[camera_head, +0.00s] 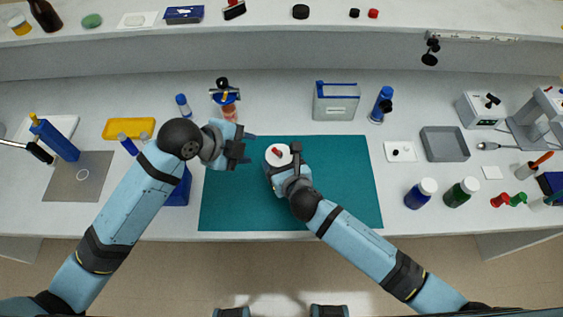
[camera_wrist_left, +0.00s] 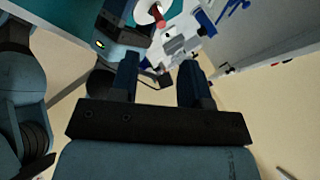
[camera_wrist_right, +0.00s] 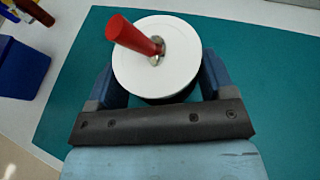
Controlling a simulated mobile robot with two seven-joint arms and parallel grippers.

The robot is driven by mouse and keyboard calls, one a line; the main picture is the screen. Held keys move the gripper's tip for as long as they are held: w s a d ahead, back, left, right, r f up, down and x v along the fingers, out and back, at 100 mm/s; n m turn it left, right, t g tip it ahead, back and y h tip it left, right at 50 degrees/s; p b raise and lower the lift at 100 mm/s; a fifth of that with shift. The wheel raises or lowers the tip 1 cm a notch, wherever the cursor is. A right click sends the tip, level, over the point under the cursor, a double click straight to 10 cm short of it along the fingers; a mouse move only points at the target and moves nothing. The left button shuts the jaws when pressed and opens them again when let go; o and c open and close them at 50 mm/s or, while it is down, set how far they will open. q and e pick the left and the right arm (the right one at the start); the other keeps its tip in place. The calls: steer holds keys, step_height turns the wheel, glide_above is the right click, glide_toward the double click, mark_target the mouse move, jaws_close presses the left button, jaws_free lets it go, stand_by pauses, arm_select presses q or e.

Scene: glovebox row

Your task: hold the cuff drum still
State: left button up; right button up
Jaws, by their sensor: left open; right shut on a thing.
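The cuff drum (camera_head: 277,155) is a round thing with a white top and a red handle. It stands on the teal mat (camera_head: 340,190). In the right wrist view the drum's white top (camera_wrist_right: 190,70) and its slanted red handle (camera_wrist_right: 130,34) show between the fingers. My right gripper (camera_head: 284,162) is shut on the drum, one finger on each side. My left gripper (camera_head: 246,150) is open and empty, to the left of the drum and apart from it. The left wrist view also shows the white top with red (camera_wrist_left: 150,12) beyond the open left fingers (camera_wrist_left: 158,85).
A blue bin (camera_head: 178,190) stands left of the mat, partly hidden by my left arm. A grey-and-blue box (camera_head: 336,101) stands behind the mat. Blue and green jars (camera_head: 421,193) stand to its right. The mat's right part is clear.

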stand_by(0.4)
arm_select(q)
steer(key=shift+f, duration=0.1)
steer(key=c, duration=0.6)
steer(key=shift+w+f+n, duration=0.1)
steer(key=shift+f+n, duration=0.1)
steer(key=shift+n, duration=0.2)
jaws_close()
step_height(320, 180, down, 7)
steer(key=a+n+t+h, duration=0.1)
steer(key=n+t+h, duration=0.4)
steer(key=n, duration=1.3)
steer(key=s+a+f+n+t+h, duration=0.2)
steer(key=s+n, duration=0.5)
steer(key=n, duration=0.6)
steer(key=shift+s+a+f+n+t, duration=0.4)
steer(key=shift+a+f+t, duration=0.15)
steer(key=shift+a+t, duration=0.7)
steer(key=shift+a, duration=0.15)
